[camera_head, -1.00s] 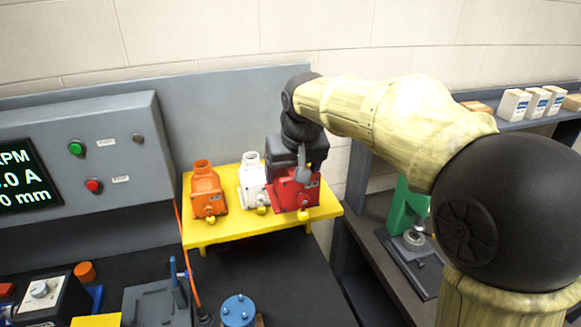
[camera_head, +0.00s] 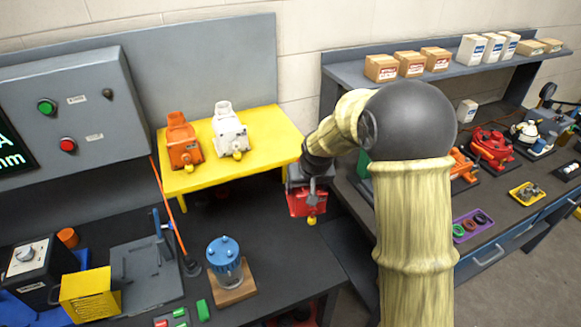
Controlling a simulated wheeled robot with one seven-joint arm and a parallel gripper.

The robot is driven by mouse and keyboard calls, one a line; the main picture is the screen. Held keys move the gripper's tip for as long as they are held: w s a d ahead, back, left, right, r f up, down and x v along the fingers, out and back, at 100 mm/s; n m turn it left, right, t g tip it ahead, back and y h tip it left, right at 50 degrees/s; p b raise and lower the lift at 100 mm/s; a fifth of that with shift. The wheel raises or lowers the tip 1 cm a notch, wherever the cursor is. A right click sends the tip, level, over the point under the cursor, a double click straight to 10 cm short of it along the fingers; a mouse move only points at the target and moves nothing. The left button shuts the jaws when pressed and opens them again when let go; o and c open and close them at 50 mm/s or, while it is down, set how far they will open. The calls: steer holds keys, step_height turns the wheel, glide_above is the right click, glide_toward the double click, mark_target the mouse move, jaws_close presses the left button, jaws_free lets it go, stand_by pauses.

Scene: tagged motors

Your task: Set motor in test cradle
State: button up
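The red motor (camera_head: 306,204) hangs below my gripper (camera_head: 311,184), just off the right end of the yellow stand. My gripper is shut on its top, though the dark wrist hides part of the grip. The motor is in the air near the gap between the two benches, with a yellow knob at its bottom front. An orange motor (camera_head: 183,143) and a white motor (camera_head: 229,133) stand upright on the yellow stand (camera_head: 277,147). A grey fixture with a blue upright (camera_head: 140,283) sits on the left bench; I cannot tell surely whether it is the test cradle.
A blue-topped cylinder (camera_head: 223,255) stands on a wooden block. A yellow box (camera_head: 87,294) and a control panel (camera_head: 85,115) are at left. The right bench (camera_head: 470,212) holds several machines and trays. Bare dark bench lies right of the cylinder.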

steer(key=s+d+f+m+b, duration=0.1)
steer(key=s+d+f, duration=0.1)
steer(key=d+f, duration=0.4)
steer(key=s+d+f+m+h+b, duration=0.1)
steer(key=s+d+f, duration=0.2)
steer(key=d+f, duration=0.4)
step_height(320, 180, down, 8)
steer(key=shift+d+r, duration=0.15)
steer(key=shift+r, duration=0.1)
steer(key=shift+s, duration=0.1)
